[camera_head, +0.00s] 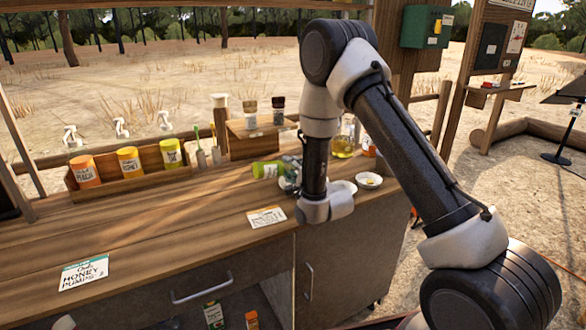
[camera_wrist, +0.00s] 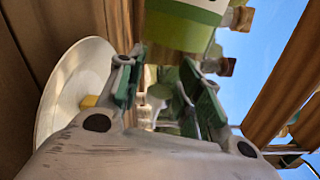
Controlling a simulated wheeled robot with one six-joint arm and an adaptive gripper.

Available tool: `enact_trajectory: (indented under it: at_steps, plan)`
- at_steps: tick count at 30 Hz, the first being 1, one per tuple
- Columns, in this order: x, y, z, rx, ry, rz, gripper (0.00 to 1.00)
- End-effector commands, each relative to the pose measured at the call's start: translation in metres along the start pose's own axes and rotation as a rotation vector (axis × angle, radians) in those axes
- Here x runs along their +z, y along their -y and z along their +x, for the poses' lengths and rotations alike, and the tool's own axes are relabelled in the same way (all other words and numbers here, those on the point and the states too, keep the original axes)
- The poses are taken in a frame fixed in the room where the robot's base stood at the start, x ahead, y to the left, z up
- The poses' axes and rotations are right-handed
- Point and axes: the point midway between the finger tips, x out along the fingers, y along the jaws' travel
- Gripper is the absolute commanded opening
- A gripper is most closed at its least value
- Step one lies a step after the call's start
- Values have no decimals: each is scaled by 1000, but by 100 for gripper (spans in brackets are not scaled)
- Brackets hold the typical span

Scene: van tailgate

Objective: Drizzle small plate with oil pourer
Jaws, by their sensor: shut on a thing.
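The oil pourer (camera_head: 266,169) is a yellow-green bottle. It is tipped onto its side above the counter, its body pointing left. My gripper (camera_head: 290,174) is shut on it, partly hidden by my arm's end. In the wrist view, the bottle's green and white body (camera_wrist: 188,22) is at the top, beside my gripper's green-padded fingers (camera_wrist: 165,95); its spout is not clear. A small white plate (camera_head: 344,187) is just right of my wrist, partly covered by it. I cannot see oil flowing.
A white dish (camera_head: 368,181) with a yellow bit stands at right. A glass vessel of yellow liquid (camera_head: 343,146) is behind. A wooden rack (camera_head: 130,172) with jars and a raised box (camera_head: 252,143) with shakers line the back. The left counter is mostly clear.

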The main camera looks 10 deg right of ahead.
Motion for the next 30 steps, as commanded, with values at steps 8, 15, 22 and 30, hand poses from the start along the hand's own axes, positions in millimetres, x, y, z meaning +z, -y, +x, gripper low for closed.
enact_trajectory:
  at_steps: [8,15,22,30]
  plan:
    - [0,0,-2,-1,-1,0,0]
    - [-6,1,-7,0,-1,0,0]
    - [-7,2,-7,-1,-1,0,0]
    - [-12,4,-2,-3,0,0,0]
